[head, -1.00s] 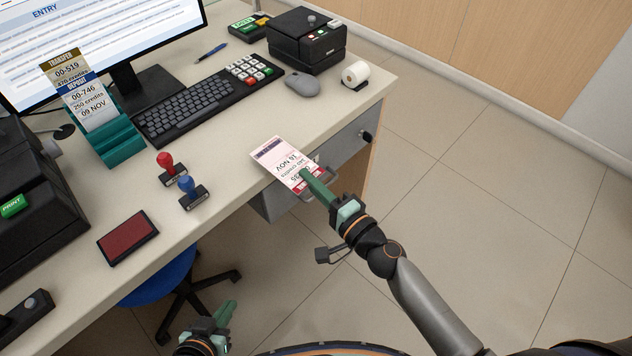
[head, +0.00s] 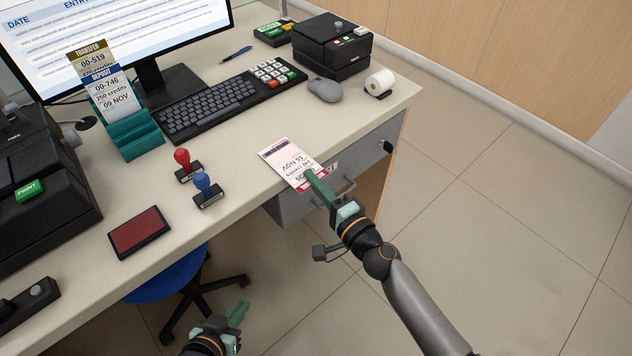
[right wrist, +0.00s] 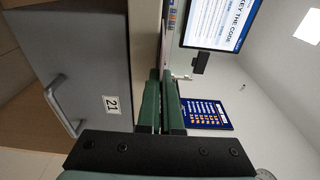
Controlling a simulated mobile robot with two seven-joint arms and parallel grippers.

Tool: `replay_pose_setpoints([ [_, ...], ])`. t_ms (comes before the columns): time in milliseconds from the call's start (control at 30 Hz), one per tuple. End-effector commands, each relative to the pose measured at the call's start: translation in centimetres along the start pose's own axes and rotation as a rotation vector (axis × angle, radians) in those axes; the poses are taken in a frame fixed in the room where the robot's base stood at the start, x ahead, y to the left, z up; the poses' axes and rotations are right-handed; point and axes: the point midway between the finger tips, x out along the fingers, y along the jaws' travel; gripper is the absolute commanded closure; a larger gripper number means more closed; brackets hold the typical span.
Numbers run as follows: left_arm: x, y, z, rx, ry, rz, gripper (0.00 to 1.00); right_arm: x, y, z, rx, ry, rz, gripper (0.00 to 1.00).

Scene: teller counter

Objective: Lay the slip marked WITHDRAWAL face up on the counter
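My right gripper (head: 312,180) is shut on a pale pink slip with a red band (head: 283,160), near the counter's front edge. The slip's printed side shows from above, upside down, with "16 NOV" legible. Its heading is mostly hidden by the fingers. Its far end overlaps the counter (head: 235,150) in the picture; whether it touches cannot be told. In the right wrist view the green fingers (right wrist: 160,100) are close together, and the slip is edge-on between them. My left gripper (head: 238,314) is low, in front of the counter, apart from everything; its finger gap is unclear.
A red stamp (head: 184,163), a blue stamp (head: 205,187) and a red ink pad (head: 139,231) stand left of the slip. A teal holder (head: 131,137) carries TRANSFER and DEPOSIT slips. The keyboard (head: 205,108) lies behind. A drawer (head: 365,155) is below the edge. Bare counter lies between stamps and slip.

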Motion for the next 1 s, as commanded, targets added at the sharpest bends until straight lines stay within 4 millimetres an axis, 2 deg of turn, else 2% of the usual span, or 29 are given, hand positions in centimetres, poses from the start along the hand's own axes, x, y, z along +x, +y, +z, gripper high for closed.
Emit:
replay_pose_setpoints([
  [133, -0.01, 0.03, -0.02, 0.000, 0.001, 0.001, 1.00, 0.01, -0.02, 0.01, 0.000, 0.000, 0.000, 1.00],
  [467, -0.05, 0.07, 0.08, 0.000, 0.000, 0.001, 1.00, 0.00, -0.02, 0.00, 0.000, 0.000, 0.000, 0.63],
  [1000, -0.17, 0.10, 0.49, -0.002, -0.007, 0.001, 1.00, -0.04, 0.00, -0.01, 0.000, 0.000, 0.000, 0.63],
])
